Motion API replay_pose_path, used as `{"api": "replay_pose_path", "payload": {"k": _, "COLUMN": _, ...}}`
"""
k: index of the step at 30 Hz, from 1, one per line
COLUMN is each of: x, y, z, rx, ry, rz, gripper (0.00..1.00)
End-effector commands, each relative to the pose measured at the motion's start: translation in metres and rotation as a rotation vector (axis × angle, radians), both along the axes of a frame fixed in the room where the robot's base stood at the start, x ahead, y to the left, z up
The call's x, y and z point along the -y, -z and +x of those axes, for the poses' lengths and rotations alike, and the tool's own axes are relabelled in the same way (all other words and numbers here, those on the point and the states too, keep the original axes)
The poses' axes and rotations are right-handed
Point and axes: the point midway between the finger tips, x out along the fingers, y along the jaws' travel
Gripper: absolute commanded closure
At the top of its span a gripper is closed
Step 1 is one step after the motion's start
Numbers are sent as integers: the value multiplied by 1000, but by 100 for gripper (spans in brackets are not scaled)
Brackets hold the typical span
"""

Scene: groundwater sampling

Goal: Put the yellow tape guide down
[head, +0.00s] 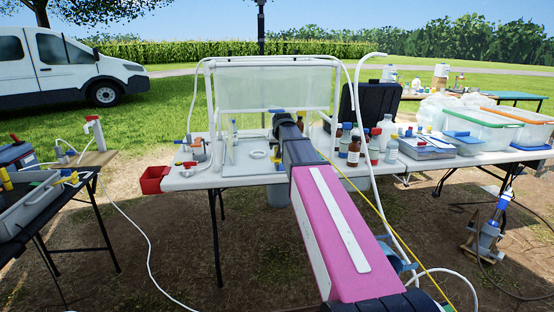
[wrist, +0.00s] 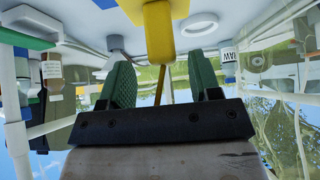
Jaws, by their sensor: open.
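The yellow tape guide (wrist: 159,30) shows in the wrist view, which looks upside down. Its broad yellow block lies just past my fingertips, and a thin yellow strip runs down from it between the fingers. My gripper (wrist: 163,76) has two green ridged fingers spread apart, with a clear gap on both sides of the strip. I see no finger touching the guide. In the head view my pink arm reaches to the white table (head: 240,180) and hides the fingers and the guide.
A white pipe frame with a clear panel (head: 262,85) stands around the work spot. Brown bottles (head: 354,150) stand just right of my arm, and a white ring (head: 258,154) lies left of it. A red bin (head: 153,180) hangs at the table's left end. A yellow line (head: 385,220) runs beside my arm.

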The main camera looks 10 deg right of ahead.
Motion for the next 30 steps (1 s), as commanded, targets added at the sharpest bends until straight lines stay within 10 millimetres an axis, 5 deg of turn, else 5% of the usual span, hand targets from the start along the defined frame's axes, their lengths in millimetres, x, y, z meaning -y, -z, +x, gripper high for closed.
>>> {"api": "replay_pose_path", "payload": {"k": 7, "x": -4, "y": 30, "z": 20, "rx": -2, "ry": 0, "rz": 0, "gripper": 43}}
{"api": "replay_pose_path", "payload": {"k": 15, "x": -4, "y": 34, "z": 21, "rx": -1, "ry": 0, "rz": 0, "gripper": 43}}
{"api": "replay_pose_path", "payload": {"k": 21, "x": -4, "y": 34, "z": 21, "rx": -1, "ry": 0, "rz": 0, "gripper": 98}}
{"api": "replay_pose_path", "payload": {"k": 30, "x": -4, "y": 33, "z": 21, "rx": -1, "ry": 0, "rz": 0, "gripper": 100}}
